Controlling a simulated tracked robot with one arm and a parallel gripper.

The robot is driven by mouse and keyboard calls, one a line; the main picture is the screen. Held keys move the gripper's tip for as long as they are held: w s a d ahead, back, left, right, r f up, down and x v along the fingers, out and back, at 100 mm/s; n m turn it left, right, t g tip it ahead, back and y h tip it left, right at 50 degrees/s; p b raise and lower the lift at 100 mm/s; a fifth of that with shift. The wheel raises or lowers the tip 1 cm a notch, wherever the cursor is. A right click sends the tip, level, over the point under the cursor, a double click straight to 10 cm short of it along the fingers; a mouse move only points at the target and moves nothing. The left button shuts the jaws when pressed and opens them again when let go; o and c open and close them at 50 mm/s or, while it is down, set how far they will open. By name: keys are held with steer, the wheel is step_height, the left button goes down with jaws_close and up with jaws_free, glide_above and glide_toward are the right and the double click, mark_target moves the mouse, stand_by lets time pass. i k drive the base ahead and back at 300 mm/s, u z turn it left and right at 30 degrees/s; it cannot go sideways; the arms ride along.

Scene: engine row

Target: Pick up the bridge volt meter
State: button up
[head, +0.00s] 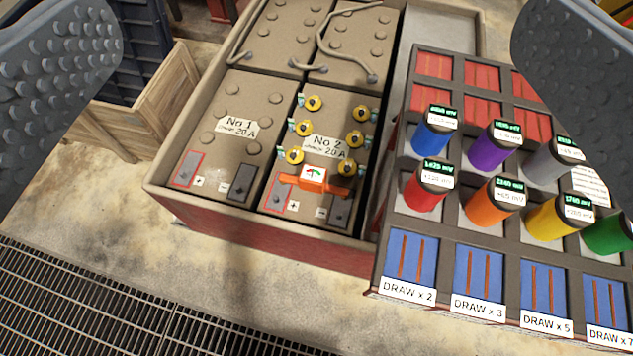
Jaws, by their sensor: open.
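The bridge volt meter looks to be the small orange device (314,179) with a white dial, a green and red scale and short side arms. It lies across the lower part of the battery marked No 2 (345,112), between its red-framed plus pad and its dark minus pad. My gripper (315,50) shows as two grey studded fingers at the upper left and upper right edges. It is wide open and empty, and the meter lies lower in the picture, between the two fingers' sides. The fingertips are partly cut off by the frame.
Battery No 1 (235,115) stands left of No 2 in a red-sided box (270,237). Several yellow caps sit on No 2. A rack (392,220) at right holds coloured cylinders and slots labelled DRAW. A wooden crate (165,97) stands at left; a floor grate (80,300) lies lower left.

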mark_target(311, 178)
steer(key=u, duration=1.85)
steer(key=k, duration=1.05)
steer(key=z, duration=1.75)
steer(key=i, duration=1)
steer(key=u, duration=0.05)
